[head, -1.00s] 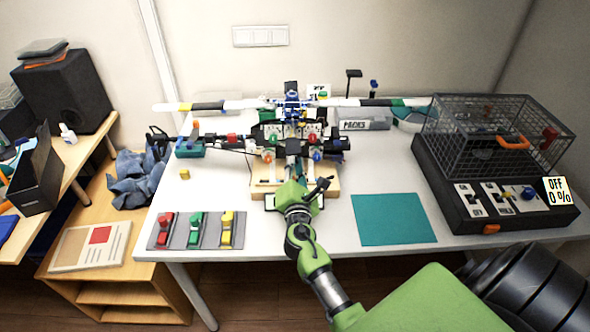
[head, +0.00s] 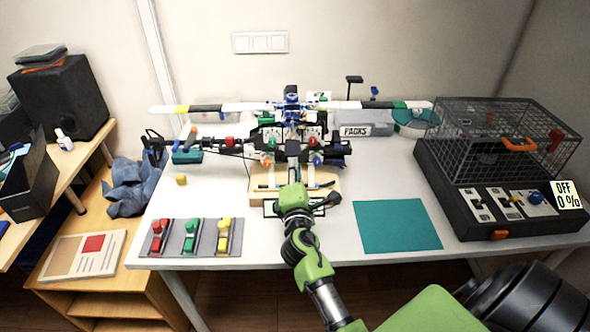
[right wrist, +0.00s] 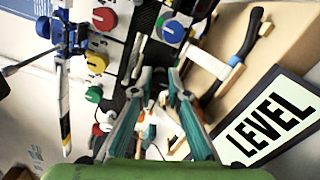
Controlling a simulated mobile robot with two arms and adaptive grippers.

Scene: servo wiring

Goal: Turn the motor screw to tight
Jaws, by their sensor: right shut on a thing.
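A model helicopter (head: 291,128) stands on a wooden base (head: 263,197) in the middle of the white table. Red, green, orange and blue knobs show on its front. My right gripper (head: 293,168) reaches in to its front from below in the head view, with the wrist hiding part of the base. In the right wrist view its two teal-edged fingers (right wrist: 160,82) are shut on a small part between their tips, at the motor screw's place. The screw is mostly hidden, so its turn cannot be read. A blue knob (right wrist: 172,32) is just beyond the fingers. My left gripper is not in view.
A LEVEL card (right wrist: 268,122) lies beside the base. Red, green and yellow clamps (head: 190,237) lie on a grey tray at front left. The helicopter's rotor spans widely.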

